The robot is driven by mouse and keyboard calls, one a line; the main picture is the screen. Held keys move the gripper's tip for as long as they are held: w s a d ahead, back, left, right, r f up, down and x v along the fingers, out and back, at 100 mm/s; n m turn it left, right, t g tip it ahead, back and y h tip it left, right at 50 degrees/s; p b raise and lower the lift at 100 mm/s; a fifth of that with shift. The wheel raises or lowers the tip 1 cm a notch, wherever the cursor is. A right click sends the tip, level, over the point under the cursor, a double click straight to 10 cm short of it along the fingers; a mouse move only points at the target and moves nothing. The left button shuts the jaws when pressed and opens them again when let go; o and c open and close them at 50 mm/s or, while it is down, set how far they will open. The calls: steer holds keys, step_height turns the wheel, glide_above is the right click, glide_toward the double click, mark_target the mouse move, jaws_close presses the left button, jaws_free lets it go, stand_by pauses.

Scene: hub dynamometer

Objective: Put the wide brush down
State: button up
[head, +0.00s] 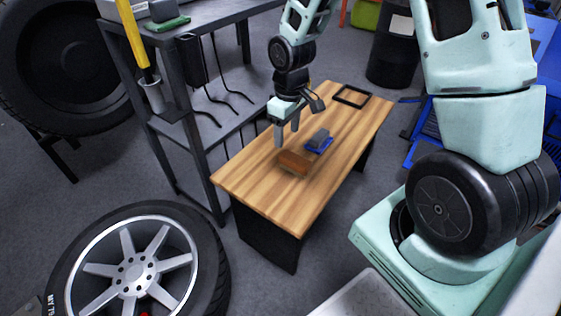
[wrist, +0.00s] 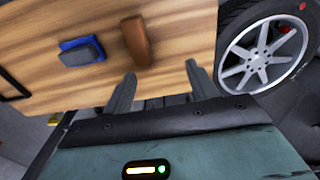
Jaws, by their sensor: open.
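A brown wooden block-like piece (head: 295,162), which looks like the wide brush, lies on the wooden table (head: 245,180). It also shows in the wrist view (wrist: 136,40). A blue piece with a grey top (head: 319,142) lies close beside it; it also appears in the wrist view (wrist: 82,50). I cannot tell for sure which of the two is the wide brush. My gripper (head: 287,138) is open and empty, above the table near the brown piece. In the wrist view its fingers (wrist: 160,74) are apart, with the brown piece beyond them.
A black square frame (head: 351,96) lies at the table's far end. A dark metal shelf (head: 185,150) with hanging hooks stands to the left. A wheel (head: 135,265) lies at the front left. The near end of the tabletop is clear.

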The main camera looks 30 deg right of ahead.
steer(key=s+a+r+n, duration=0.1)
steer(key=s+a+r, duration=0.4)
steer(key=a, duration=0.3)
steer(key=s+a+r+n, duration=0.1)
steer(key=s+a+r, duration=0.35)
steer(key=a, duration=0.25)
steer(key=s+a+r, duration=0.1)
steer(key=s+a, duration=0.1)
steer(key=s, duration=0.4)
steer(key=s+a+r+n, duration=0.1)
steer(key=s+a+r, duration=0.1)
steer(key=s, duration=0.5)
steer(key=shift+s+a+r, duration=0.25)
steer(key=shift+a, duration=0.35)
step_height(320, 180, up, 28)
steer(key=p, duration=2.8)
